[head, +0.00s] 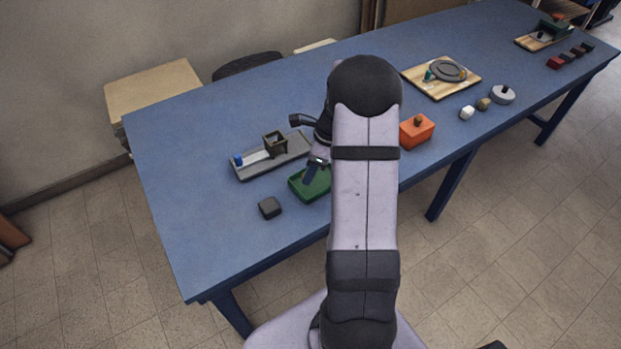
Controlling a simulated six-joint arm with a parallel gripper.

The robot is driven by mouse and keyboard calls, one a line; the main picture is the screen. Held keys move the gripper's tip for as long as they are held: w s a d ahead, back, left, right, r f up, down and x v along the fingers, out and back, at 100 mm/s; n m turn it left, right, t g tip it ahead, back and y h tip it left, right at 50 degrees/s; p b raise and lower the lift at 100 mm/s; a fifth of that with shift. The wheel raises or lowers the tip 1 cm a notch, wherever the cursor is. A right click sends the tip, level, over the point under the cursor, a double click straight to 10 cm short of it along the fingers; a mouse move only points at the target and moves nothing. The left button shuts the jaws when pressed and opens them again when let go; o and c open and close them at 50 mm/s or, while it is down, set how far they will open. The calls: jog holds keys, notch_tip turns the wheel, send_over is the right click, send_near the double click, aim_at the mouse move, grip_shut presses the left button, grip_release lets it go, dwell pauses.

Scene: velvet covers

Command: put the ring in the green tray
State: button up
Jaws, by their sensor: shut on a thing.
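The green tray (299,188) is on the blue table, left of my arm, which hides its right part. My gripper (310,179) points down at the tray's near-left area, over it or just inside it; I cannot tell the height. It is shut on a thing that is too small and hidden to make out. I cannot pick out the ring anywhere in this view.
A grey tray (243,175) with a dark open box (275,143) and a blue piece (238,160) lies behind left. A dark grey block (269,207) sits left of the green tray. An orange box (416,131) stands right of my arm. The table's left end is clear.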

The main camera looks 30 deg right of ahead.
jog(key=shift+f, duration=1.95)
jog(key=shift+f, duration=0.1)
jog(key=o, duration=0.8)
jog(key=b+v, duration=0.1)
jog(key=v, duration=1.1)
jog(key=shift+a, duration=0.15)
